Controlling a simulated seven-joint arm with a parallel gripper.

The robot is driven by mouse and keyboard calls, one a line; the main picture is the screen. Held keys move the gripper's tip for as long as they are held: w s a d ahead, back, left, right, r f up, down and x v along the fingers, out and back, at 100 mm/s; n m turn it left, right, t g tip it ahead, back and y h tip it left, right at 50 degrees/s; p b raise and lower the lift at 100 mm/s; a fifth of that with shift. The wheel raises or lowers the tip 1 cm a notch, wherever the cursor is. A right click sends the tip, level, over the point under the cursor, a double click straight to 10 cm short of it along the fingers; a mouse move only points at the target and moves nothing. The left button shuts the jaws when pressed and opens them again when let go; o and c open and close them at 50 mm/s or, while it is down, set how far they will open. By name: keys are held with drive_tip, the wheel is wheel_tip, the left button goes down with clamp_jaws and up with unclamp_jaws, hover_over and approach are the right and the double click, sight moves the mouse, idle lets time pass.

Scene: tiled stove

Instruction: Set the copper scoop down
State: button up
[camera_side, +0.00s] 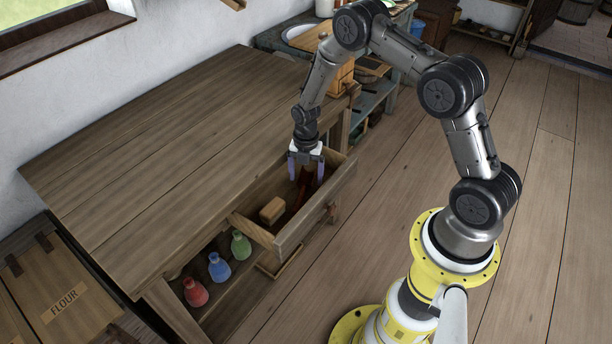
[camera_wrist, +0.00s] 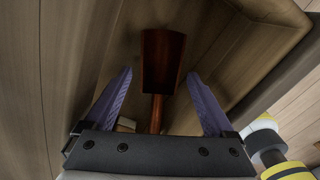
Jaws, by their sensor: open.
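The copper scoop (camera_wrist: 163,62) is dark reddish-brown and lies inside the open drawer, its handle (camera_wrist: 156,115) running back between my fingers in the wrist view. In the side view a reddish part of the scoop (camera_side: 304,188) shows just below my gripper (camera_side: 306,176). My gripper, with its two purple fingers, also fills the lower part of the wrist view (camera_wrist: 157,100). The fingers are open and stand apart on either side of the handle, with gaps between. Whether the scoop rests fully on the drawer floor is hard to tell.
The drawer (camera_side: 318,216) is pulled out from the wooden table (camera_side: 170,140). A small tan block (camera_side: 272,210) lies in its near end. Red (camera_side: 195,292), blue (camera_side: 219,267) and green (camera_side: 241,245) flasks stand on the shelf below. The drawer walls are close around my gripper.

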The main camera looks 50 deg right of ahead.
wheel_tip(320, 180, up, 22)
drive_tip(key=s+a+m+t, duration=0.1)
drive_tip(key=s+a+m, duration=0.2)
drive_tip(key=m, duration=0.1)
drive_tip(key=s+a+r+m+t, duration=0.2)
drive_tip(key=s+a+r+m, duration=0.1)
drive_tip(key=s+r+m, duration=0.55)
drive_tip(key=s+a+r+m+t, duration=0.1)
drive_tip(key=s+a+r+m, duration=0.1)
drive_tip(key=s+m, duration=0.3)
drive_tip(key=s+a+r+m+t, duration=0.1)
drive_tip(key=s+r+m, duration=0.3)
drive_tip(key=s, duration=0.5)
drive_tip(key=shift+s+a+m+t, duration=0.3)
drive_tip(key=shift+s+a+m, duration=0.05)
drive_tip(key=shift+s+m, duration=0.1)
drive_tip(key=shift+r, duration=0.15)
drive_tip(key=shift+c, duration=0.3)
